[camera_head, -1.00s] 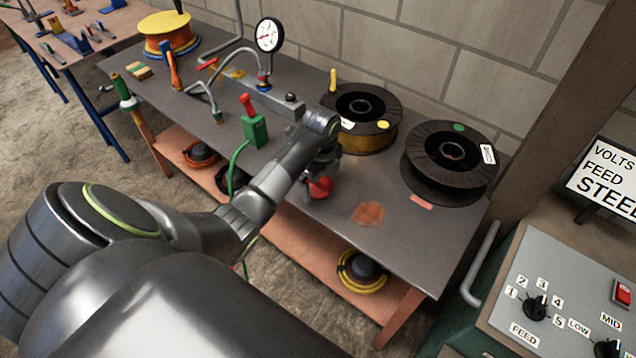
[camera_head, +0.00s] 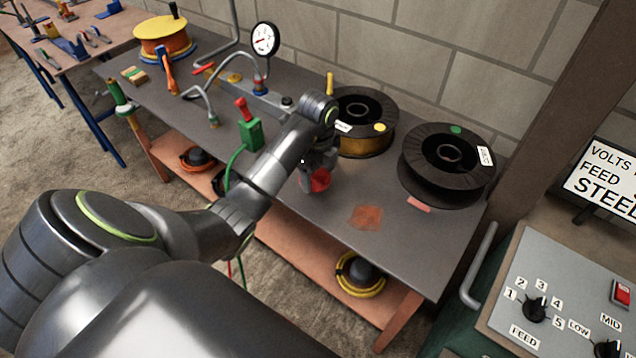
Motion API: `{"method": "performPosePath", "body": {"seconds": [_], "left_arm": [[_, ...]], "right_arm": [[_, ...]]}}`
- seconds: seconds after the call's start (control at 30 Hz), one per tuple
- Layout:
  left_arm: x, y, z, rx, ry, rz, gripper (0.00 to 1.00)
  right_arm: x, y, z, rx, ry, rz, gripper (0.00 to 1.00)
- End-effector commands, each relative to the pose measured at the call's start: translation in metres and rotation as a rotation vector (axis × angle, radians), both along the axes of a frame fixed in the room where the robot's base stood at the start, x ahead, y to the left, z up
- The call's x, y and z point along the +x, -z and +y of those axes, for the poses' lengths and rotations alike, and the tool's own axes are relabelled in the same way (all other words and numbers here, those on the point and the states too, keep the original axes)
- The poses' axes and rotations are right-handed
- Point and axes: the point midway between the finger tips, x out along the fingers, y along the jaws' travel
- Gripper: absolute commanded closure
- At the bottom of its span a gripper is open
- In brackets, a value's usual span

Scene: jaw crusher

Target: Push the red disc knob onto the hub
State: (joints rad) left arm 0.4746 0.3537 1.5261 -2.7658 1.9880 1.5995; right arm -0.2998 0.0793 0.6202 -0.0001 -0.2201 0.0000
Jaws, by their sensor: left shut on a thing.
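The red disc knob (camera_head: 320,180) shows just below my left gripper (camera_head: 313,180), over the front part of the grey workbench (camera_head: 330,225). The left gripper is shut on the knob. My arm and the gripper body hide part of the knob, and the fingertips are hard to make out. I cannot make out the hub; it may be hidden behind the arm. My right gripper is not in view.
Two dark cable reels (camera_head: 447,165) stand at the bench's right end. A green box with a red lever (camera_head: 249,128) stands left of my arm, and a pressure gauge (camera_head: 265,40) stands behind. A grey control panel (camera_head: 570,290) is at lower right.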

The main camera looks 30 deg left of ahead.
Motion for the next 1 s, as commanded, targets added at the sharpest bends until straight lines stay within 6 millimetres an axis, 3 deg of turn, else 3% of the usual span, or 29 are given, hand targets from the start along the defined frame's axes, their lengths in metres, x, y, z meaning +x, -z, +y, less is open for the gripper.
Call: {"method": "performPosePath", "body": {"seconds": [0.03, 0.1, 0.33, 1.0], "left_arm": [[0.001, -0.015, 0.0, 0.003, 0.0, -0.005, 0.48], [0.0, -0.027, 0.0, 0.0, -0.001, -0.001, 0.48], [0.0, -0.05, 0.0, 0.0, -0.001, 0.0, 0.48], [0.0, -0.056, 0.0, 0.0, -0.001, 0.0, 0.48]], "right_arm": [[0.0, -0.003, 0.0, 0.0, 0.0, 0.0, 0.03], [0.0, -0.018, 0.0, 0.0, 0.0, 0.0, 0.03], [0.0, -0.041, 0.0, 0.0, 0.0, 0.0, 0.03], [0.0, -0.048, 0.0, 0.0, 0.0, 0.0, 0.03]]}}
